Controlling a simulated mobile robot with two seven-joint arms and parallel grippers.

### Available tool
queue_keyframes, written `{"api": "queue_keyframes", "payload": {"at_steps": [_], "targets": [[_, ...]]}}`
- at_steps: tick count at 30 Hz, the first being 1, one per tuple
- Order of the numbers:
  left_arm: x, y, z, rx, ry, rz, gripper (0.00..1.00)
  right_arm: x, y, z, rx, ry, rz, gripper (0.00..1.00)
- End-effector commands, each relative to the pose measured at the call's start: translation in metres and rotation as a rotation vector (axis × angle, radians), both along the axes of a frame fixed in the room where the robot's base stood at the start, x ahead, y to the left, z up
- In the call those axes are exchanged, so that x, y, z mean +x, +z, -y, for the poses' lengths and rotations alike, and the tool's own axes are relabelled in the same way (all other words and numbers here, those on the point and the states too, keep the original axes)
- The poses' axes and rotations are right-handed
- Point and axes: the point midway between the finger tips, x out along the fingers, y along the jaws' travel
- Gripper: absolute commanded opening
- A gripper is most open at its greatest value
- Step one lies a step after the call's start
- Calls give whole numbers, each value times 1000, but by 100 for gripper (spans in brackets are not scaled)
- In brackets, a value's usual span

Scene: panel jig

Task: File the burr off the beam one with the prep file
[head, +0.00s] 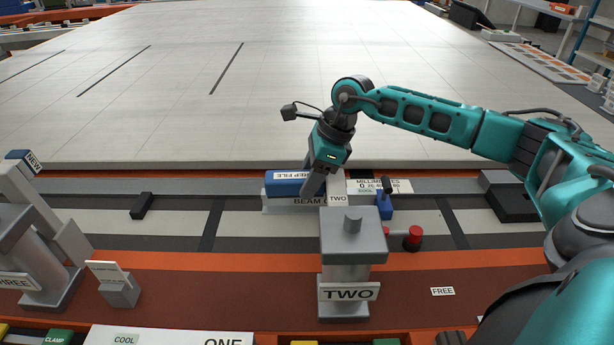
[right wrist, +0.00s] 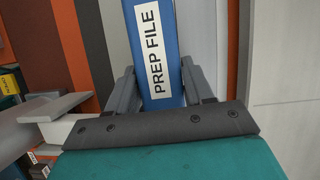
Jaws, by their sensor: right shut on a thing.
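The prep file (head: 284,184) is a blue block with a white label, and the label also reads in the right wrist view (right wrist: 152,55). My right gripper (head: 312,188) is shut on it, with a finger on each side. The file is at a pale beam (head: 280,206) labelled BEAM and TWO, partly hidden by the gripper; I cannot tell whether they touch. I see no beam labelled one and can make out no burr. My left gripper is not in view.
A grey post labelled TWO (head: 348,293) stands in front of the beam. A blue clamp-like part (head: 385,206) and a red knob (head: 413,234) are to its right. A ruler marked MILLIMETRES (head: 390,187) lies behind. The large pale surface (head: 180,90) beyond is clear.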

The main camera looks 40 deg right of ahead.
Motion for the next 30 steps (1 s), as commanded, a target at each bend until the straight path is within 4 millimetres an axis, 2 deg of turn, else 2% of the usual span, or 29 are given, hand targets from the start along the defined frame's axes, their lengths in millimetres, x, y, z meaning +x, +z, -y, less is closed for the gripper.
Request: {"api": "queue_keyframes", "payload": {"at_steps": [6, 17, 24, 30], "targets": [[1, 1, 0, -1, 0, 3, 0, 11, -5, -14, -6, -1, -6, 3], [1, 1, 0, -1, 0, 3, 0, 18, -6, -27, 0, 3, -6, 3], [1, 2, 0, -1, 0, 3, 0, 31, -4, -45, 3, 4, -4, 3], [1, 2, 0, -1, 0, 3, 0, 35, -4, -50, 1, 4, -5, 3]]}}
